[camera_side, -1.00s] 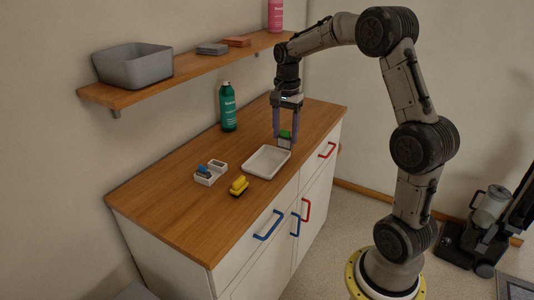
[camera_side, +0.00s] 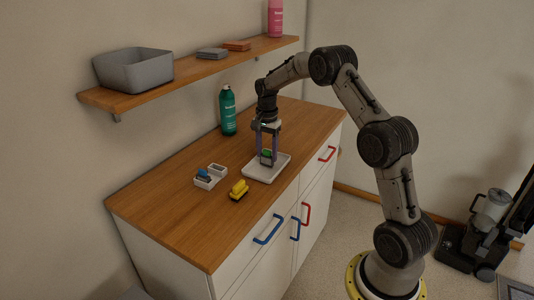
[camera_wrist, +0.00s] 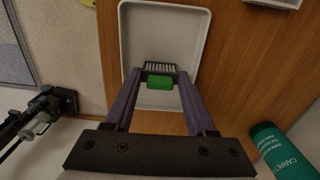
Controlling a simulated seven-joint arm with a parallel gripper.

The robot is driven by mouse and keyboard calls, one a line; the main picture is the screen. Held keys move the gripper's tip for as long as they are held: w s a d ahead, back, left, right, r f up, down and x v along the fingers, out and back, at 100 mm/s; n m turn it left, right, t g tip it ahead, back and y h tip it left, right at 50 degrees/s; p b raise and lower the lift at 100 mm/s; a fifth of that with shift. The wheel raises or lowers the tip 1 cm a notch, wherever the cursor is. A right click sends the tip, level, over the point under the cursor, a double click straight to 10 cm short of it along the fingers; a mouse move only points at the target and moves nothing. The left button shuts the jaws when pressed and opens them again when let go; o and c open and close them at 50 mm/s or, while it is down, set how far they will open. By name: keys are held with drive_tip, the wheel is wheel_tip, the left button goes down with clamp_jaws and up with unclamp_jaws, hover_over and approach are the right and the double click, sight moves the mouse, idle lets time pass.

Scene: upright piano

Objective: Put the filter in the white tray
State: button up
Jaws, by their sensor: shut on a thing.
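The white tray (camera_side: 280,172) lies on the wooden counter top; in the wrist view its pale floor (camera_wrist: 165,25) spreads out beneath my fingers. My gripper (camera_side: 267,158) points down over the tray and is shut on the filter, a small block with a green top (camera_side: 267,152) and a grey body. In the wrist view the filter (camera_wrist: 160,68) shows a ribbed dark-and-white face and a green part between my fingertips (camera_wrist: 160,76). The filter is low over the tray, within its outline; I cannot tell whether it touches the floor.
A yellow-and-black block (camera_side: 239,190) and a white two-compartment holder (camera_side: 210,183) with a blue-topped piece stand left of the tray. A green bottle (camera_side: 228,112) stands behind. A wall shelf (camera_side: 190,73) holds a grey bin (camera_side: 133,69). The counter's left part is clear.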

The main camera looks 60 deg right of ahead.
drive_tip(key=shift+f, duration=0.2)
drive_tip(key=shift+f, duration=0.2)
drive_tip(key=o, duration=1.3)
drive_tip(key=shift+o, duration=0.2)
drive_tip(key=shift+r, duration=0.1)
